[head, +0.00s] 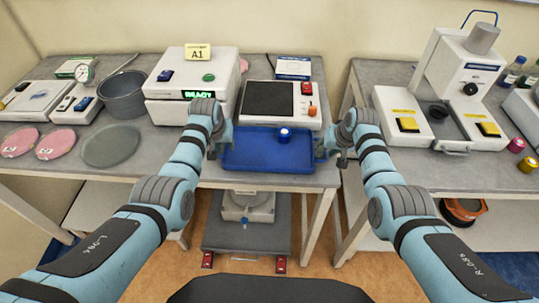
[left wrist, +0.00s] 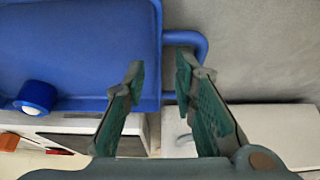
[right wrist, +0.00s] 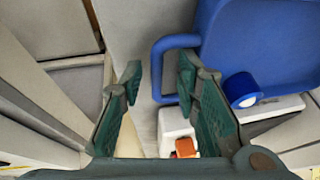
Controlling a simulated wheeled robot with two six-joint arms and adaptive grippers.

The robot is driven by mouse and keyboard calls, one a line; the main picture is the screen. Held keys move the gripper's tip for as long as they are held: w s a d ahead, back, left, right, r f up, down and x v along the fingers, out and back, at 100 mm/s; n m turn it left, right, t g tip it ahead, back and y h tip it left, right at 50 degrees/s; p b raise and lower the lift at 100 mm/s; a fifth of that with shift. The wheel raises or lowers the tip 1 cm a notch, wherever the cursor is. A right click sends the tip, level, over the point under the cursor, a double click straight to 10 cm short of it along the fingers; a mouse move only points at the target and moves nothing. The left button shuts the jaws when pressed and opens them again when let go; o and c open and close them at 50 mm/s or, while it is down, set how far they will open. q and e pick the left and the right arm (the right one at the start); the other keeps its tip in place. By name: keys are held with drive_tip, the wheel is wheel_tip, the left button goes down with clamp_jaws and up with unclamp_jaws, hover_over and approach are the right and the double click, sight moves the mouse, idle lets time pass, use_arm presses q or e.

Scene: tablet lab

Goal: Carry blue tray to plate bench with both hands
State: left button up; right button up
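The blue tray (head: 250,158) is at the front edge of the grey bench (head: 165,150), with a blue-and-white round item (head: 284,135) on it. My left gripper (head: 212,150) is at the tray's left end. In the left wrist view (left wrist: 162,72), its fingers are apart near the tray's loop handle (left wrist: 203,48); one finger hides part of it. My right gripper (head: 328,152) is at the right end. In the right wrist view (right wrist: 162,72), its open fingers stand either side of the other handle's bar (right wrist: 156,72). I cannot tell which bench is the plate bench.
Behind the tray stands a white device with a dark top (head: 269,98). A white machine reading READY (head: 193,85), a grey bucket (head: 123,95) and pink discs (head: 56,143) are to the left. A second bench (head: 420,165) with a yellow-buttoned machine (head: 440,105) stands right, past a gap.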

use_arm(q)
drive_tip(key=shift+r, duration=0.25)
use_arm(e)
drive_tip(key=shift+w+f, duration=0.1)
drive_tip(key=shift+w, duration=0.05)
drive_tip(key=shift+r, duration=0.2)
use_arm(q)
drive_tip(key=v, duration=1.1)
drive_tip(key=shift+s+r, duration=0.2)
drive_tip(key=shift+s, duration=0.05)
use_arm(e)
drive_tip(key=v, duration=1.2)
drive_tip(key=shift+f, duration=0.1)
